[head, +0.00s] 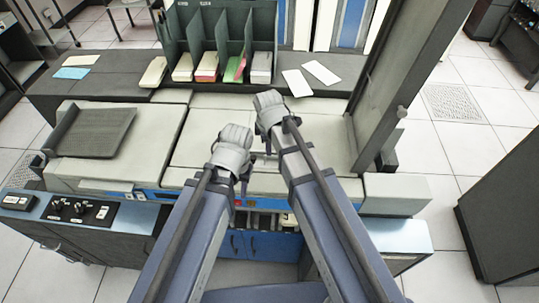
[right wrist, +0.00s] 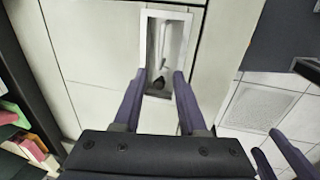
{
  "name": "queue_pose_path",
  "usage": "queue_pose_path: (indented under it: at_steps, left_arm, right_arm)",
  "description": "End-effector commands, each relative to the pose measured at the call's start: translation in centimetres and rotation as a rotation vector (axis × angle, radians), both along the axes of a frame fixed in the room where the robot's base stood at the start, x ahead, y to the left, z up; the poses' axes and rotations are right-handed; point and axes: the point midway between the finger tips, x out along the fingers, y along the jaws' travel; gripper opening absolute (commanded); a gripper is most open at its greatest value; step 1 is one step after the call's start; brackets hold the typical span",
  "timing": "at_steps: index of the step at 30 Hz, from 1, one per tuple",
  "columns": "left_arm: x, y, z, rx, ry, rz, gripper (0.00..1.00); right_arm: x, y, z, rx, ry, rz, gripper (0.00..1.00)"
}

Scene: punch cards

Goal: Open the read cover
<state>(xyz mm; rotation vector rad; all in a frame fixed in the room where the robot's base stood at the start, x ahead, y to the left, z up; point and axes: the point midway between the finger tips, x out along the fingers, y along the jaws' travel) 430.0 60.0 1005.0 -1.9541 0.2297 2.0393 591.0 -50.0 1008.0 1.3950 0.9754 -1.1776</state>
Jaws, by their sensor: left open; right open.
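The light grey machine top with its covers (head: 215,125) lies under both my arms in the head view. I cannot tell for certain which panel is the read cover. In the right wrist view a pale panel (right wrist: 100,70) has a framed recess with a handle (right wrist: 162,45) in it. My right gripper (right wrist: 160,82) is open, its two fingers apart at the near end of that recess, with nothing between them. It is the upper one in the head view (head: 268,108). My left gripper (head: 233,155) is lower, over the machine's front part; its fingertips are mostly hidden.
A dark card rack (head: 222,45) with several card stacks stands behind the machine. A dark grey tray (head: 92,132) lies at its left, above a control panel (head: 75,210). A tall grey post (head: 405,75) rises at the right. Loose cards lie on the back shelf.

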Motion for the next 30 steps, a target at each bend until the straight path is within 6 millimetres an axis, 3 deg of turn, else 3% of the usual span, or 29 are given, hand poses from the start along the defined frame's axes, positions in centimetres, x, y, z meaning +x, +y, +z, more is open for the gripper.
queue_pose_path:
  at_steps: [1, 12, 23, 30]
  left_arm:
    - [0.0, 0.0, -1.2, 0.000, 0.000, 0.000, 0.42]
    - [0.0, 0.0, -5.4, 0.000, 0.000, 0.001, 0.42]
    - [0.0, 0.0, -5.7, 0.000, 0.000, 0.001, 0.42]
    - [0.0, 0.0, -5.7, 0.000, 0.000, 0.001, 0.42]
  right_arm:
    - [0.2, 0.0, -1.2, 0.000, 0.000, 0.000, 0.41]
    - [1.0, -0.1, -5.4, 0.000, 0.000, 0.000, 0.41]
    - [1.1, -0.2, -5.6, 0.000, 0.000, 0.000, 0.41]
    - [1.1, -0.2, -5.7, 0.000, 0.000, 0.000, 0.15]
